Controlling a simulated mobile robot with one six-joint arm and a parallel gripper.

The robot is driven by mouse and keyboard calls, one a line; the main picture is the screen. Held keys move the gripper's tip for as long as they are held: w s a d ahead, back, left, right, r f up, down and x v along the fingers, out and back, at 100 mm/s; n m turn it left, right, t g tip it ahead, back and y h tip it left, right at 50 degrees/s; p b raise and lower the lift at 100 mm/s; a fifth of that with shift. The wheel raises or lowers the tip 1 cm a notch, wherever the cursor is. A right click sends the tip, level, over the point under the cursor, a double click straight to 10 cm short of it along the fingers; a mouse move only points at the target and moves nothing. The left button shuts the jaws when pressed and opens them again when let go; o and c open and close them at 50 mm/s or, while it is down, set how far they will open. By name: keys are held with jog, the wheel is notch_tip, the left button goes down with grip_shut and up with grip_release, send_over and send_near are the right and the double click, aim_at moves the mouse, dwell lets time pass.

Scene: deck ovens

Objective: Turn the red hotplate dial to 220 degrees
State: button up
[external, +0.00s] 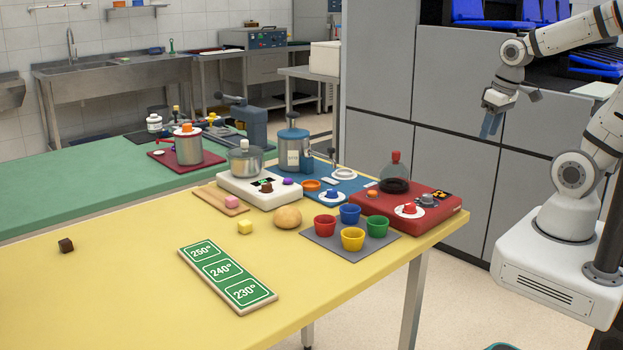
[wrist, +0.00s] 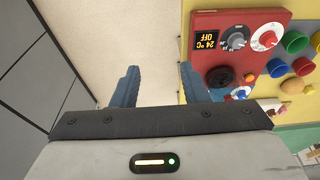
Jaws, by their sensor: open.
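The red hotplate (external: 447,207) stands at the right end of the yellow table; the wrist view shows it (wrist: 203,22) right of my fingers. Its front has a red dial on a white disc (external: 409,209), also in the wrist view (wrist: 267,39), and a grey dial (external: 428,199), also in the wrist view (wrist: 236,40). A small display (wrist: 207,40) reads 24 °C OFF. The dials' exact settings are too small to read. My gripper (external: 491,126) is open and empty, right of the table and away from the hotplate; its fingers show in the wrist view (wrist: 158,78).
Coloured cups (external: 353,239) stand on a grey mat close in front. A green sign (external: 227,273) reads 250°, 240°, 230°. Free floor lies between my gripper and the table.

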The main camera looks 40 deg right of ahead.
jog(key=shift+o, duration=0.8)
jog(key=shift+w+a+f+n, duration=0.1)
jog(key=shift+w+a+n, duration=0.15)
jog(key=shift+n, duration=0.15)
jog(key=shift+o, duration=0.3)
jog(key=w+a+f+n+b, duration=0.2)
jog(key=w+a+n+b, duration=0.1)
jog(key=a+n, duration=0.2)
jog(key=shift+w+a+n+g, duration=0.15)
jog(key=shift+w+n+g, duration=0.2)
jog(key=shift+n, duration=0.75)
jog(key=n+g+b, duration=0.2)
jog(key=n+b, duration=0.3)
jog(key=n, duration=1.3)
send_over(410, 204)
jog(key=f, duration=0.5)
jog(key=shift+d+f, duration=0.15)
jog(key=shift+d, duration=0.2)
jog(key=shift+a+f+n, duration=0.15)
jog(key=shift+a+n, duration=0.15)
jog(key=shift+n, duration=0.1)
notch_tip(410, 204, down, 8)
jog(key=shift+r+b, duration=0.2)
jog(key=shift+b, duration=0.35)
